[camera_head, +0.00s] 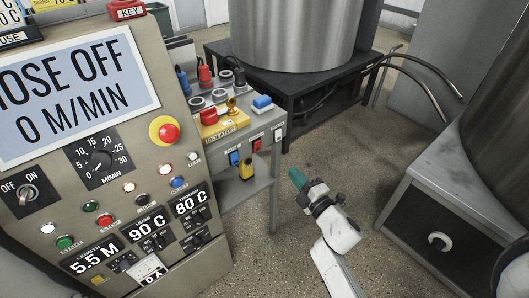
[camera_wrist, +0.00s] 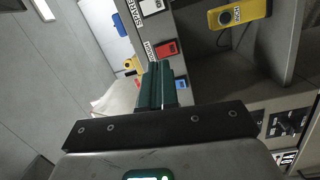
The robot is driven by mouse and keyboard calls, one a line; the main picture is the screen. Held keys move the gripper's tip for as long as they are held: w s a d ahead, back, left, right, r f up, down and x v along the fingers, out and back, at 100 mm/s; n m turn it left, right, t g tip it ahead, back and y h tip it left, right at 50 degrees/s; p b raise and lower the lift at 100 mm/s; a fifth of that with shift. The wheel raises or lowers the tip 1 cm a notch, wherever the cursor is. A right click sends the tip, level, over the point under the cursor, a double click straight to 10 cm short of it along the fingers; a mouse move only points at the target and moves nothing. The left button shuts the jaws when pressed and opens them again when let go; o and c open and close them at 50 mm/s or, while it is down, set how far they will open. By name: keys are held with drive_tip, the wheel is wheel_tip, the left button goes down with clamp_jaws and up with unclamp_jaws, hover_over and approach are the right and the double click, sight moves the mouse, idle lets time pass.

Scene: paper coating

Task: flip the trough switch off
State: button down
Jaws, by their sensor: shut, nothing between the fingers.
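In the wrist view the red rocker (camera_wrist: 166,48) lies just beyond my fingertips, with the blue rocker (camera_wrist: 181,84) beside the fingers and the white rocker (camera_wrist: 152,7) farther off, labelled SPARE.
A yellow pendant (camera_head: 246,168) hangs below the blue rocker. The large control panel (camera_head: 110,190) stands left, a steel cabinet (camera_head: 440,205) right. The floor between is clear.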

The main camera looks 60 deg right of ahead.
sight(258, 144)
drive_tip(key=shift+s+a+f+n+t+y, duration=0.1)
drive_tip(key=shift+a+n+t+y, duration=0.2)
drive_tip(key=shift+n, duration=0.25)
drive_tip(key=shift+w+a+f+n+t+y, duration=0.15)
drive_tip(key=shift+n+t+y, duration=0.2)
drive_tip(key=shift+n, duration=0.25)
drive_tip(key=shift+s+a+f+n+t+y, duration=0.15)
drive_tip(key=shift+a+n+t+y, duration=0.15)
drive_tip(key=shift+n, duration=0.25)
drive_tip(key=shift+r, duration=0.15)
drive_tip(key=x, duration=1.4)
drive_tip(key=shift+w+r, duration=0.15)
drive_tip(key=shift+w, duration=0.2)
